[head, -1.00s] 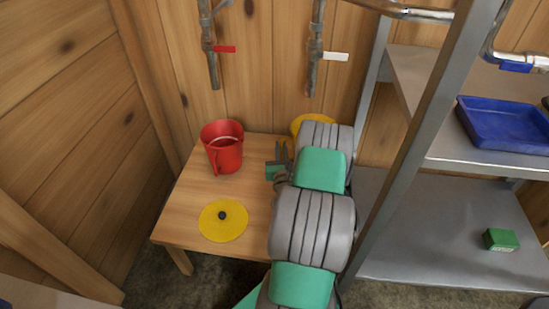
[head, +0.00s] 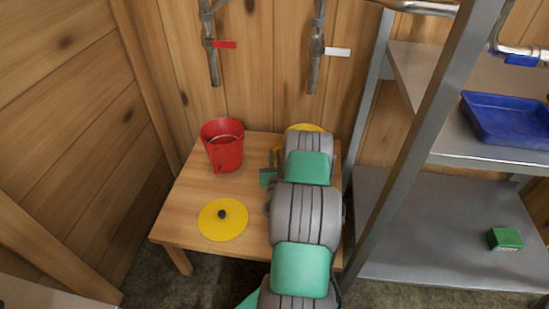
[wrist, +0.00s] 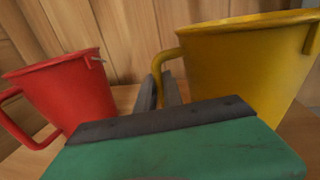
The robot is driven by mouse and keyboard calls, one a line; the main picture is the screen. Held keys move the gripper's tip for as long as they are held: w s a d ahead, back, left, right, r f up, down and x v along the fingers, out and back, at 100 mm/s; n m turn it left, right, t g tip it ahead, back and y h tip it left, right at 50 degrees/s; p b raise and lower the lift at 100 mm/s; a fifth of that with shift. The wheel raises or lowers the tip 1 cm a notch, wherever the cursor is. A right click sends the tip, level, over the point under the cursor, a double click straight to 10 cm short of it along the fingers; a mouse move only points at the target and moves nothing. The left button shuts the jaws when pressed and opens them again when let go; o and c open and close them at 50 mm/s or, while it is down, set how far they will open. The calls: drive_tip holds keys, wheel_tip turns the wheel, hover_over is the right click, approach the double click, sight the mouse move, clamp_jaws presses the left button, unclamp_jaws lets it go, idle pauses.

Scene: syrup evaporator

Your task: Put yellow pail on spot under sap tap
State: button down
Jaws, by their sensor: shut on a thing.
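The yellow pail (head: 303,127) is at the back right of the wooden bench (head: 178,210), mostly hidden behind my arm in the head view. In the wrist view the yellow pail (wrist: 245,65) looks upright on the right, its handle reaching left to my fingers. My gripper (wrist: 162,90) is shut on that handle; it also shows in the head view (head: 272,165). Two sap taps hang on the wall, one with a red lever (head: 225,45) and one with a white lever (head: 338,52). The yellow pail is roughly below the white-lever tap. Its base is hidden.
A red pail (head: 222,147) stands on the bench below the red-lever tap, left of my gripper. A flat yellow disc (head: 222,219) with a dark centre lies at the bench front. A metal shelf (head: 410,130) at right holds a blue tray (head: 505,142) and a green box (head: 505,239).

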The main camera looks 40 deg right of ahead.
drive_tip(key=shift+f, duration=0.15)
drive_tip(key=c, duration=1.5)
unclamp_jaws()
